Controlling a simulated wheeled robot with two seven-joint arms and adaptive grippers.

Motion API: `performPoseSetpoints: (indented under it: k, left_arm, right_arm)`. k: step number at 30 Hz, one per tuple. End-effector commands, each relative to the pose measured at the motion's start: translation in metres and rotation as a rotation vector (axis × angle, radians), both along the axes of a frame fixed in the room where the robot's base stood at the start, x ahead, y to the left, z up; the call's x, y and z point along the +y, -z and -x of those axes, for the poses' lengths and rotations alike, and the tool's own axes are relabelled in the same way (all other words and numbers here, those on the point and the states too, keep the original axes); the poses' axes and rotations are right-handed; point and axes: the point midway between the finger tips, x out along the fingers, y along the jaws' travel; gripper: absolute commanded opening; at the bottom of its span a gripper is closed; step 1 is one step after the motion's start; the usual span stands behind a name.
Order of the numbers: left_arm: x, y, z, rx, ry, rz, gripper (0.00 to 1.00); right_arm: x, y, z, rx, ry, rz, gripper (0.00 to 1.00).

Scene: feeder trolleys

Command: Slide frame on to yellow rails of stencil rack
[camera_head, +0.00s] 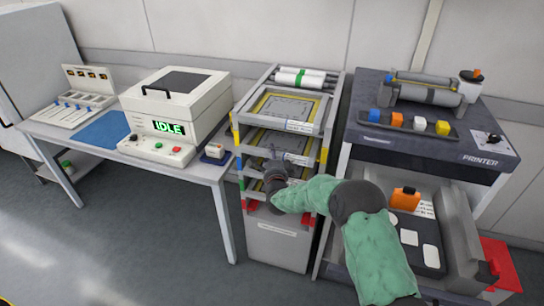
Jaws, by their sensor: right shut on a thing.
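The grey stencil rack (325,138) stands between the table and the printer, with coloured rails at several levels. A framed stencil with a yellow inner edge (290,106) lies on its upper level. Another frame (287,142) shows on a level below it. My right gripper (276,168) is at the rack's front, at a middle level, shut on a frame whose body is largely hidden by the gripper and my green-sleeved arm. How far that frame sits on its rails cannot be told. My left gripper is not in view.
White rolls (302,77) lie on the rack's top. Left is a table (205,171) with a white machine (178,105) reading IDLE. Right is the printer (430,151) with coloured blocks on top. A red bin (502,265) stands low at right. Floor in front is clear.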

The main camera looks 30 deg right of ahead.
Motion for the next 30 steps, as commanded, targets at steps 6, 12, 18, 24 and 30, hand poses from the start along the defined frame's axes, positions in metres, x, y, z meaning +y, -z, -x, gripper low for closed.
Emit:
performPoseSetpoints:
  k: [6, 12, 18, 24, 30]
  left_arm:
    - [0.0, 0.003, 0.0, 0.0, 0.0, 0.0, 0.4]
    - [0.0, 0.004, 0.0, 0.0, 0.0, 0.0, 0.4]
    - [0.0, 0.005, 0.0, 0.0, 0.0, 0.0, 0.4]
    - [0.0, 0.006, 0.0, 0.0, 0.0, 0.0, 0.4]
    - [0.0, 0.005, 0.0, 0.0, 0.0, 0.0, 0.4]
  right_arm:
    - [-0.004, -0.002, -0.003, -0.004, 0.001, 0.003, 0.0]
    - [-0.006, -0.002, -0.005, -0.004, 0.001, 0.002, 0.0]
    - [-0.009, -0.002, -0.007, -0.004, 0.001, 0.002, 0.0]
    - [-0.011, -0.003, -0.009, -0.005, 0.001, 0.003, 0.0]
    - [-0.011, -0.003, -0.009, -0.005, 0.001, 0.003, 0.0]
